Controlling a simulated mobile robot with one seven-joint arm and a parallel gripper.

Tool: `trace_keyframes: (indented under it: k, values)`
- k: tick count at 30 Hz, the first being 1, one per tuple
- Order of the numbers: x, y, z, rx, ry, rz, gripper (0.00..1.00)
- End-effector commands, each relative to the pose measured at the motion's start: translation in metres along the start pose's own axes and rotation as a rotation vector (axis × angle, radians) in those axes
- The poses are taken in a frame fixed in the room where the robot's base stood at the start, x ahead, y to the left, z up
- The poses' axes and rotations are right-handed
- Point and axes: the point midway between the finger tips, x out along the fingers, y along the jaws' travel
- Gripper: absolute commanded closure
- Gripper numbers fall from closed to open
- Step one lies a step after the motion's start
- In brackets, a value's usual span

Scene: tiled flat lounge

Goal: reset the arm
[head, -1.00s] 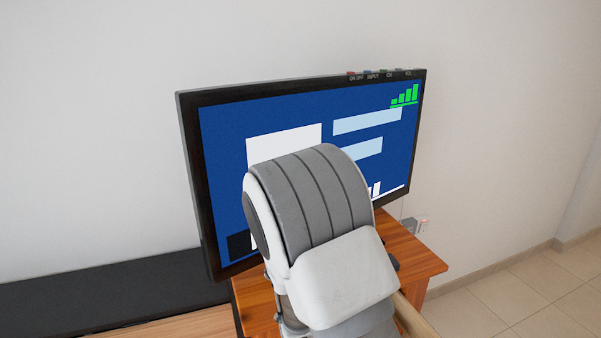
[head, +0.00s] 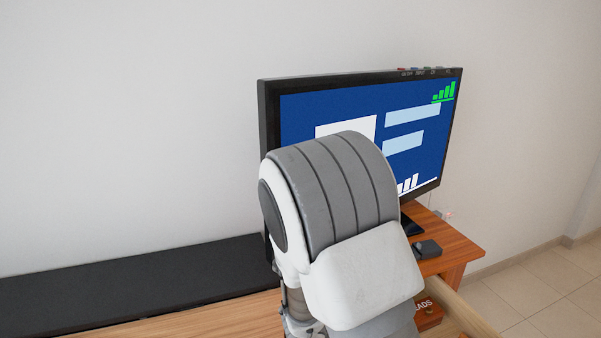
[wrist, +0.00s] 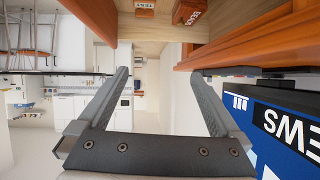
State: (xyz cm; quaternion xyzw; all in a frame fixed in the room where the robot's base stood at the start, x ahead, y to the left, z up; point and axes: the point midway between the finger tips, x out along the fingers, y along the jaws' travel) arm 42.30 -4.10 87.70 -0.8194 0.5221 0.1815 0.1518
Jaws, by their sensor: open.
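My arm (head: 335,200), with a grey ribbed and white link, stands bent in the middle of the head view and covers the lower left of the television. My gripper is hidden there. In the wrist view my gripper (wrist: 160,75) is open, with its two dark fingers wide apart. Nothing is held between them. The television screen (wrist: 285,125) shows near the right finger in the wrist view, but I cannot tell the gap between them.
The television (head: 415,140) stands on a wooden table (head: 455,246) by the wall. A small dark box (head: 427,249) lies on the table, with a red lettered box (head: 428,314) lower down. A long black surface (head: 130,285) runs along the wall at left. Tiled floor (head: 545,290) is clear at right.

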Motion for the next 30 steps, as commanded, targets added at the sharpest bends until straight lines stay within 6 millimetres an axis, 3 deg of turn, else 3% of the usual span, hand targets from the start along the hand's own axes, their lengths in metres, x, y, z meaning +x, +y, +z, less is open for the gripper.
trace_keyframes:
  k: [5,9,12,16,23,30]
  values:
    - [-0.010,-0.046,0.002,0.051,-0.192,-0.223,0.00]
    - [-0.035,-0.078,-0.005,0.056,-0.336,-0.426,0.00]
    - [-0.060,-0.092,-0.014,0.035,-0.426,-0.572,0.00]
    - [-0.094,-0.096,-0.027,-0.027,-0.516,-0.743,0.00]
    - [-0.147,-0.064,-0.043,-0.230,-0.603,-0.963,0.00]
    - [-0.170,0.013,-0.045,-0.521,-0.611,-1.015,0.00]
